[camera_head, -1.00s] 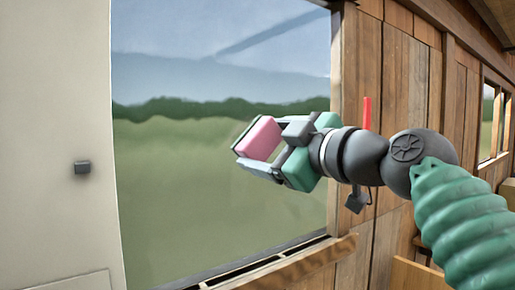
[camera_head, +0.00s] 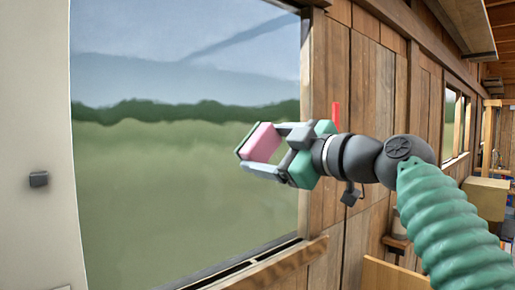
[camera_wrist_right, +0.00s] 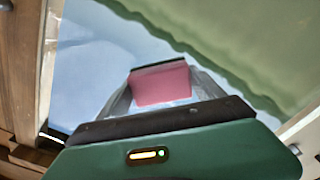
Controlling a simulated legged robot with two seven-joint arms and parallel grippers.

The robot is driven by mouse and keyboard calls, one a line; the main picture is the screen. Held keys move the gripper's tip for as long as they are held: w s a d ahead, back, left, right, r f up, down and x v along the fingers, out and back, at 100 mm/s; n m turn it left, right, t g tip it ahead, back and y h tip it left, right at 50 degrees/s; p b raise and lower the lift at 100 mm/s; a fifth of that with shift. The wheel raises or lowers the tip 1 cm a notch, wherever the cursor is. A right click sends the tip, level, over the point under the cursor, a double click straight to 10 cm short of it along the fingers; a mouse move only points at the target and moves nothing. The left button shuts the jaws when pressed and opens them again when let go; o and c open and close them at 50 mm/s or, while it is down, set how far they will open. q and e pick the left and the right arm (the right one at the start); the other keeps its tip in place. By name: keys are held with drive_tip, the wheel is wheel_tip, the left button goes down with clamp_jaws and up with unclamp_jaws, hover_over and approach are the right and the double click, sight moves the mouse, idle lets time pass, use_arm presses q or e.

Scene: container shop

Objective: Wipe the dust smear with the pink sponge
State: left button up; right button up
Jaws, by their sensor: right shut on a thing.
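My right gripper (camera_head: 258,148) is shut on the pink sponge (camera_head: 263,139), a small block held between its fingertips. The gripper points left, in front of the right part of the window (camera_head: 170,165). The sponge also shows in the right wrist view (camera_wrist_right: 160,86), between the grey fingers. A darker grey-blue diagonal streak (camera_head: 235,36) crosses the upper window pane, up and left of the sponge; it may be the dust smear. Whether the sponge touches the glass is not clear, but it is apart from the streak. My left gripper is out of view.
A wooden plank wall (camera_head: 365,80) borders the window on the right, with a wooden sill (camera_head: 270,265) below. A pale panel (camera_head: 30,100) with a small dark knob (camera_head: 39,179) stands at the left. A cardboard-coloured box (camera_head: 486,197) is at far right.

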sight(256, 150)
drive_tip(key=shift+w+d, duration=0.35)
drive_tip(key=shift+d, duration=0.05)
drive_tip(key=shift+s+a+f, duration=0.1)
drive_tip(key=shift+s+a, duration=0.05)
drive_tip(key=shift+s, duration=0.1)
drive_tip(key=shift+s+a+b, duration=0.35)
drive_tip(key=shift+a, duration=0.2)
drive_tip(key=shift+s+a+b, duration=0.35)
drive_tip(key=shift+a, duration=0.2)
drive_tip(key=shift+s+a, duration=0.25)
drive_tip(key=shift+a, duration=0.15)
drive_tip(key=shift+s+a+b, duration=0.25)
drive_tip(key=shift+s+a, duration=0.4)
drive_tip(key=shift+a, duration=0.2)
drive_tip(key=shift+s+a+b, duration=0.2)
drive_tip(key=shift+s+a, duration=0.4)
drive_tip(key=shift+a, duration=0.2)
drive_tip(key=shift+s+a, duration=0.45)
drive_tip(key=shift+a, duration=0.2)
drive_tip(key=shift+s+a, duration=0.4)
drive_tip(key=shift+a, duration=0.2)
